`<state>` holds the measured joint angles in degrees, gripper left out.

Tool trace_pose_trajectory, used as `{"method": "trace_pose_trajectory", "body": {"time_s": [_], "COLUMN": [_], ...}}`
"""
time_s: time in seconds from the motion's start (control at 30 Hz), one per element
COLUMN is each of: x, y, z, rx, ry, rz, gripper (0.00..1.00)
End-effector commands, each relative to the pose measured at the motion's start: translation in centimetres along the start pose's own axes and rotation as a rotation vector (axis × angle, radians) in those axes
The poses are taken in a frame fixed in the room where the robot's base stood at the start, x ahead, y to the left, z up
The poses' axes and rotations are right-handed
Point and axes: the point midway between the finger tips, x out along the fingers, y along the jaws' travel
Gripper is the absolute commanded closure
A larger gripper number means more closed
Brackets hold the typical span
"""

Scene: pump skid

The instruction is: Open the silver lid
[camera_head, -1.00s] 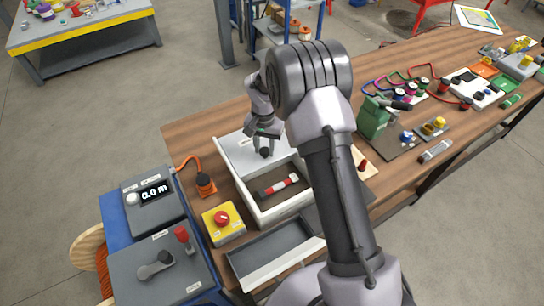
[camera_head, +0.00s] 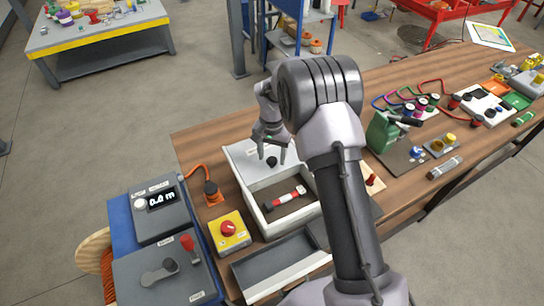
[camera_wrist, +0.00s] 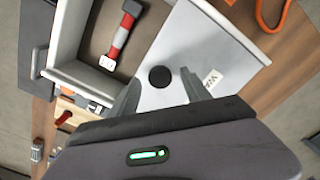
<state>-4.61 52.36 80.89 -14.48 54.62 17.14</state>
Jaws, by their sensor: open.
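The silver lid (camera_head: 240,153) is a flat grey plate over the back part of a white box (camera_head: 262,222). The front part of the box is uncovered. A round black knob (camera_head: 271,161) stands on the lid; it also shows in the wrist view (camera_wrist: 160,77). My gripper (camera_head: 272,154) is open, with its fingers pointing down above the knob. In the wrist view the knob appears between the two spread fingertips, with gaps on both sides. A red, white and black tool (camera_wrist: 120,36) lies inside the uncovered part of the box.
A yellow box with a red button (camera_head: 229,232) stands left of the white box, near an orange cabled device (camera_head: 211,190). A grey tray (camera_head: 277,265) lies in front. A green device (camera_head: 382,133) stands to the right. Bare wood lies behind the lid.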

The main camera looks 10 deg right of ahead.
Motion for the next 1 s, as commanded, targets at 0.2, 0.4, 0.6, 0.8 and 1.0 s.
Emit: {"method": "trace_pose_trajectory", "body": {"time_s": [0.2,0.4,0.6,0.8,1.0], "x": [-7.3,-13.3,-16.1,-16.4,-16.4], "y": [-0.1,0.0,0.0,0.0,0.0], "z": [-0.1,-0.1,0.0,0.0,0.0], "rx": [0.000,0.000,0.000,0.000,0.000], "ry": [0.006,0.004,0.001,0.001,0.001], "rz": [-0.003,-0.002,-0.001,-0.001,-0.001], "gripper": [0.44,0.44,0.44,0.44,0.44]}}
